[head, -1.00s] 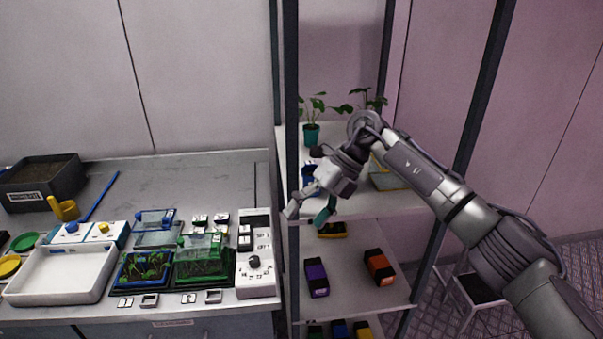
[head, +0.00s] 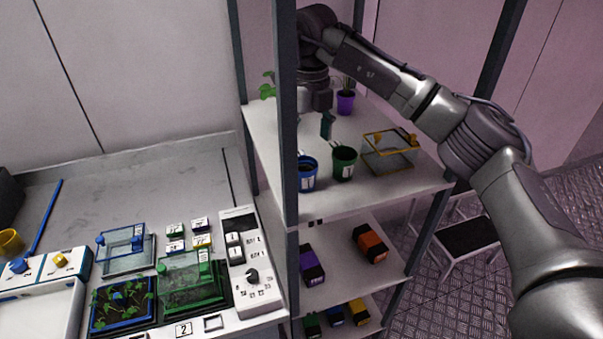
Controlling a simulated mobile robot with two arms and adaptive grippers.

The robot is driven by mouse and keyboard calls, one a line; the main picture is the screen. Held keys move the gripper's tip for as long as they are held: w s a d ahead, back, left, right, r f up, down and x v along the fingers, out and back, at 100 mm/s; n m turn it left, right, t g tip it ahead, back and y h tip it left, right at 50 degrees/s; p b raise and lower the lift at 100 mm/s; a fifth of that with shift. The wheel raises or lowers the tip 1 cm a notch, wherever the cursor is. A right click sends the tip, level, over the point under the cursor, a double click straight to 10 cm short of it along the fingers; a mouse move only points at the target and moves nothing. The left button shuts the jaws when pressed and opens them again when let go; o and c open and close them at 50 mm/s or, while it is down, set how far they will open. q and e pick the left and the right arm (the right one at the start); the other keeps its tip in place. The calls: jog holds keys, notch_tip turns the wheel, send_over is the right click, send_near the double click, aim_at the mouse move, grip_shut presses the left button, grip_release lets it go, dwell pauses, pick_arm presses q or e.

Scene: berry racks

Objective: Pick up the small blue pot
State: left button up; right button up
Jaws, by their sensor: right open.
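The small blue pot (head: 306,175) stands upright on the upper rack shelf (head: 410,192), close behind the dark front post, which hides part of its left side. A white label is on its front. A green pot (head: 343,165) stands just to its right. My right gripper (head: 322,122) is open and points down, above and apart from the blue pot. One fingertip shows clearly; the post partly hides the rest. My left gripper is not in view.
A yellow-framed clear box (head: 390,152) and a purple pot with a plant (head: 346,104) share the shelf. The dark front post (head: 286,120) stands close to the gripper. Lower shelves hold purple (head: 312,266) and orange (head: 371,244) boxes. A bench with trays (head: 125,295) is at left.

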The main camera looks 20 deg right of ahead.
aim_at(306, 177)
notch_tip(306, 177, down, 4)
jog(key=shift+w+p, duration=0.1)
jog(key=shift+p, duration=0.25)
jog(key=shift+a+f, duration=0.1)
jog(key=shift+f, duration=0.1)
jog(key=f, duration=0.1)
jog(key=f+p, duration=0.1)
jog(key=s+p, duration=0.1)
jog(key=shift+a+f, duration=0.3)
jog(key=shift+f, duration=0.1)
notch_tip(306, 177, down, 2)
jog(key=shift+w+f+p, duration=0.1)
jog(key=shift+p, duration=0.25)
jog(key=shift+f, duration=0.1)
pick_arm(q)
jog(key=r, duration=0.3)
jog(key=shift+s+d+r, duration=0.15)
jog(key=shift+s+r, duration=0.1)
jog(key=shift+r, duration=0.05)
pick_arm(e)
jog(key=c, duration=1.2)
jog(key=shift+c, duration=0.2)
